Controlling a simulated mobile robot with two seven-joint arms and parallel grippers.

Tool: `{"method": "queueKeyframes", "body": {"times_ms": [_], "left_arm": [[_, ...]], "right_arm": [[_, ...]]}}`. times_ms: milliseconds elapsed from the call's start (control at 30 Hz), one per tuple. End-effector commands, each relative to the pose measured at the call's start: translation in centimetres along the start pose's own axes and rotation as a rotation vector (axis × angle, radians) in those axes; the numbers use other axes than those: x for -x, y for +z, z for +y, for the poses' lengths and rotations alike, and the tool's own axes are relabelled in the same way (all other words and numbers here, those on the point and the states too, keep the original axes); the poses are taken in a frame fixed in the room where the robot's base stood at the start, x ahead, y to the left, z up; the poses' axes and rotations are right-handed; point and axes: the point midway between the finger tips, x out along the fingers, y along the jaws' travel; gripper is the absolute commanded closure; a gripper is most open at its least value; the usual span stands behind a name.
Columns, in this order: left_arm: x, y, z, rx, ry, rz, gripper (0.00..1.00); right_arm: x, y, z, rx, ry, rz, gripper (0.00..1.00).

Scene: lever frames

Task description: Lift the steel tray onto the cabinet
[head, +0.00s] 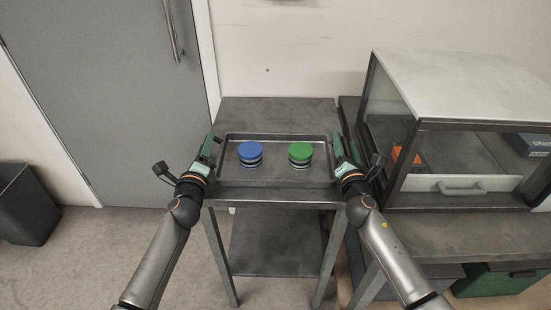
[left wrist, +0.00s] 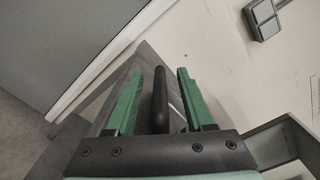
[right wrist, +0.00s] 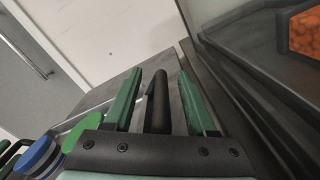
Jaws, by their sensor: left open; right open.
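The steel tray (head: 275,180) lies on a dark grey stand, with a blue-topped round stack (head: 250,153) and a green-topped round stack (head: 300,153) on it. My left gripper (head: 212,146) is at the tray's left end; in the left wrist view a dark bar, seemingly the tray's handle (left wrist: 160,98), lies between its open green fingers. My right gripper (head: 340,150) is at the right end; in the right wrist view a similar dark handle (right wrist: 158,105) lies between its open fingers. Neither gripper is closed on a handle.
The cabinet (head: 455,90), glass-fronted with a pale flat top, stands close on the right of the stand (head: 270,110). Its top is clear and higher than the tray. A grey door (head: 110,90) and a black bin (head: 28,205) are at left.

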Motion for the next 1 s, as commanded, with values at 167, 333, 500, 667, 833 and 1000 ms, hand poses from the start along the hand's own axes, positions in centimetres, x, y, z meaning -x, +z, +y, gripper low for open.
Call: {"method": "queueKeyframes", "body": {"times_ms": [167,333,500,667,833,1000], "left_arm": [[0.01,0.01,-0.01,0.0,0.0,0.0,0.49],[0.02,0.01,0.0,0.0,0.0,0.0,0.68],[0.03,0.01,0.01,-0.001,0.0,0.0,0.87],[0.03,0.02,0.0,-0.001,0.0,0.0,1.0],[0.03,0.03,0.0,0.0,0.0,0.0,1.0],[0.03,0.04,0.01,0.0,0.0,-0.001,1.0]], "right_arm": [[0.02,0.01,0.0,0.0,0.0,0.0,0.45],[0.03,0.0,0.0,0.0,0.0,0.0,0.65],[0.04,0.0,-0.01,0.0,0.0,0.0,0.84],[0.04,-0.01,-0.03,0.0,-0.001,0.0,1.0],[0.04,-0.02,-0.05,0.001,-0.001,0.0,1.0],[0.05,-0.03,-0.05,0.001,-0.001,0.0,1.0]]}}
